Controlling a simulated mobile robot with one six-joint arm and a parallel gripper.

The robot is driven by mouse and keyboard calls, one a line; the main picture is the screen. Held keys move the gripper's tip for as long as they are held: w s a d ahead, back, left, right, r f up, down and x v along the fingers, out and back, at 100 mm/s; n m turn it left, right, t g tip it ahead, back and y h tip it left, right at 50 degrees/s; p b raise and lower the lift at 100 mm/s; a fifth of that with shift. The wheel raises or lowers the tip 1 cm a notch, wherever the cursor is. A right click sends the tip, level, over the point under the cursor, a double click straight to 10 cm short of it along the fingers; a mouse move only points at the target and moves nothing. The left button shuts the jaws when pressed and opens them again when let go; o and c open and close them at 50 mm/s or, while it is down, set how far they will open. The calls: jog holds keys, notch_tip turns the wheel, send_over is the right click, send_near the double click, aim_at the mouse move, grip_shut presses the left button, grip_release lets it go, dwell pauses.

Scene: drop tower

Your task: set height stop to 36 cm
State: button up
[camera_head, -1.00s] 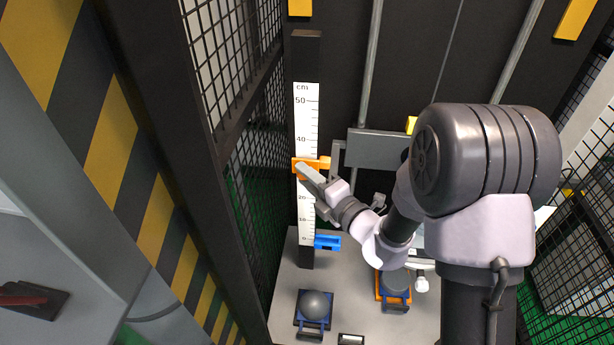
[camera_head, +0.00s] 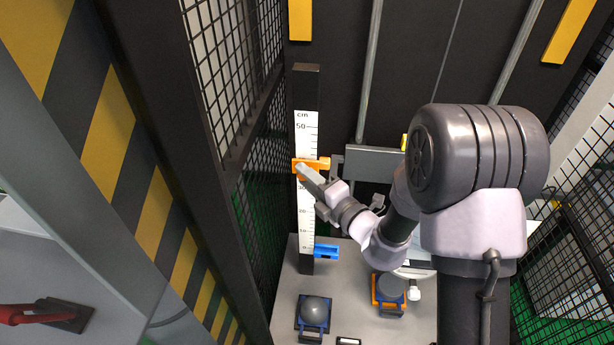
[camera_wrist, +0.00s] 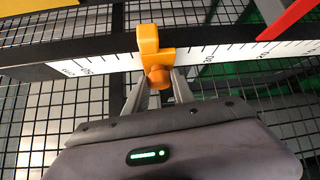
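The orange height stop (camera_head: 311,164) sits on the white upright scale (camera_head: 306,225). It also shows in the wrist view (camera_wrist: 149,42), with a round orange knob (camera_wrist: 159,77). The stop covers the marks between 30 and 50, roughly the upper thirties; I cannot read the exact value. My gripper (camera_wrist: 158,82) has its two fingers on either side of the knob and appears shut on it. In the head view my gripper (camera_head: 305,172) meets the stop from the right. The fingertips' contact is partly hidden.
A blue block (camera_head: 327,251) sits near the scale's zero. Wire mesh (camera_head: 262,150) is close on the left. A red bar (camera_wrist: 289,19) shows in the wrist view.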

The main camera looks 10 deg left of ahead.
jog(key=o, duration=0.4)
jog(key=p+v, duration=0.6)
jog(key=v, duration=1.1)
jog(key=shift+s+d+p, duration=0.1)
jog(key=shift+d+p, duration=0.1)
jog(key=shift+p, duration=0.1)
